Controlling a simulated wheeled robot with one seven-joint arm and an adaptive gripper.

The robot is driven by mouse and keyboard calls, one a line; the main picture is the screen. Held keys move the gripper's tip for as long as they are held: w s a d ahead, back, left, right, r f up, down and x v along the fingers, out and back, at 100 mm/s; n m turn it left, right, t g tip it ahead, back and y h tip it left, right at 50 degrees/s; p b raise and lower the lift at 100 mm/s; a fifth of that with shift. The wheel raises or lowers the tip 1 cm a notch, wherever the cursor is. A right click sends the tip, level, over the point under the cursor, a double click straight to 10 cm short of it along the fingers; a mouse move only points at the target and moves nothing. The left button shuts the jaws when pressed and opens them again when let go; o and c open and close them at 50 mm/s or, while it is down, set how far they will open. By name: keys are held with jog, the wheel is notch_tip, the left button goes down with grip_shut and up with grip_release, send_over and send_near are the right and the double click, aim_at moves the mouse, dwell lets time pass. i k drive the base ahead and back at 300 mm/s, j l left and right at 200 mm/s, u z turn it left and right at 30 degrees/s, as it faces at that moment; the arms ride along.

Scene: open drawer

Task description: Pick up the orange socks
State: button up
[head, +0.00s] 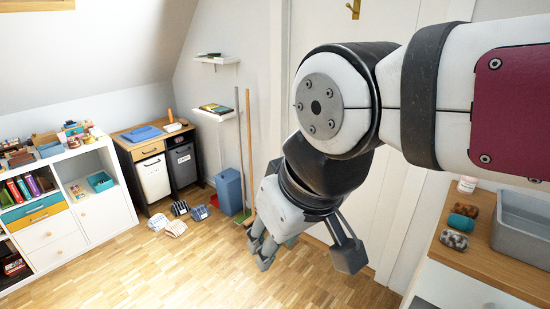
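No plainly orange socks stand out. Two rolled bundles that look like socks lie on the wooden countertop at the right. One is a teal roll with a reddish-brown part (464,210). The other is a mottled grey-brown roll (454,239) just in front of it. Both are small, so I cannot tell which one counts as orange. My gripper (307,257) hangs pointing down near the middle of the view, well left of the countertop and apart from both rolls. Its fingers look spread, and I see nothing held between them.
The wooden countertop (488,266) also bears a grey basin (523,222) and a small white jar (467,184). Folded striped bundles (175,228) lie on the floor by the desk. A blue bin (229,190) and broom stand at the wall. The wooden floor at front left is clear.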

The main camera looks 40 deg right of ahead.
aim_at(470, 211)
jog(key=z, duration=2)
